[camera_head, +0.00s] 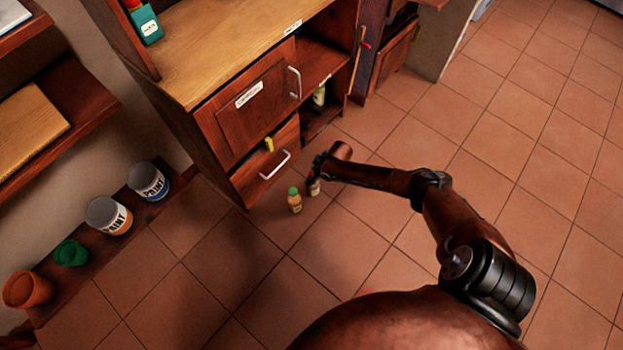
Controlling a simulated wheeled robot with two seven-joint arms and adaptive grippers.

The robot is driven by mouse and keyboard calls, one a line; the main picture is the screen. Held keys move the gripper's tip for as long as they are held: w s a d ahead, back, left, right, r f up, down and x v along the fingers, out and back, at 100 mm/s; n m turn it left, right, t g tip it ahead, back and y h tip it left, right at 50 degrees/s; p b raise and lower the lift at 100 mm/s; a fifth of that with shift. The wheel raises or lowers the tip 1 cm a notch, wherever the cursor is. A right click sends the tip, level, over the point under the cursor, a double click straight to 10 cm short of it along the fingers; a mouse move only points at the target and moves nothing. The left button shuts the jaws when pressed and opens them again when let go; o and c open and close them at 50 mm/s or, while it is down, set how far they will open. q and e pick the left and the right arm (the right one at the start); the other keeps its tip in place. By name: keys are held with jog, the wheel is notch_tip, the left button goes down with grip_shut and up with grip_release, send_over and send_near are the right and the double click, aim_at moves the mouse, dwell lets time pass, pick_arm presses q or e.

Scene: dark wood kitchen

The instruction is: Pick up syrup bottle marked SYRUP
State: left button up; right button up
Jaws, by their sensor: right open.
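Two small bottles stand on the tiled floor in front of the cabinet. One is an orange-yellow bottle with a green cap (295,203). The other is a small dark bottle with a pale label (314,188), just to its right. Both labels are too small to read, so I cannot tell which says SYRUP. My right gripper (317,172) is open, right at the dark bottle's top and partly hiding it. I cannot tell whether they touch. My left gripper is out of view.
The wooden cabinet (230,122) has a drawer with a handle (275,165) close behind the bottles. Another bottle (319,95) stands in its open compartment. Paint cans (108,216) and pots line a low shelf at left. Floor at right is clear.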

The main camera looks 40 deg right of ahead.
jog(key=shift+c, duration=0.2)
grip_shut()
dwell(0.3)
dwell(0.3)
